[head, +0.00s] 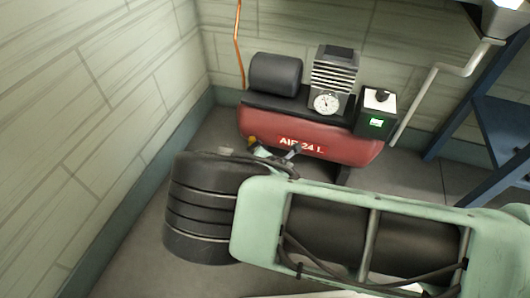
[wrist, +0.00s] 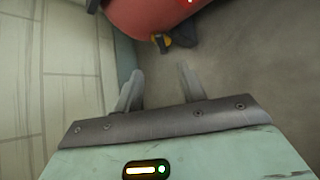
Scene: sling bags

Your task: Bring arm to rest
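My gripper (wrist: 160,88) shows in the wrist view with its two grey fingers apart and nothing between them. Grey floor lies between and beyond the fingers. My pale green arm runs across the lower right of the head view. It hides most of the gripper there; only small grey parts show just past the arm, in front of the compressor. No sling bag shows in either view.
A red air compressor (head: 310,142) marked "AIR 24 L" stands in the wall corner; its underside shows in the wrist view (wrist: 150,15), with a yellow and black fitting (wrist: 163,42). A blue metal frame (head: 480,90) stands at right. Bare floor (head: 140,240) shows at left.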

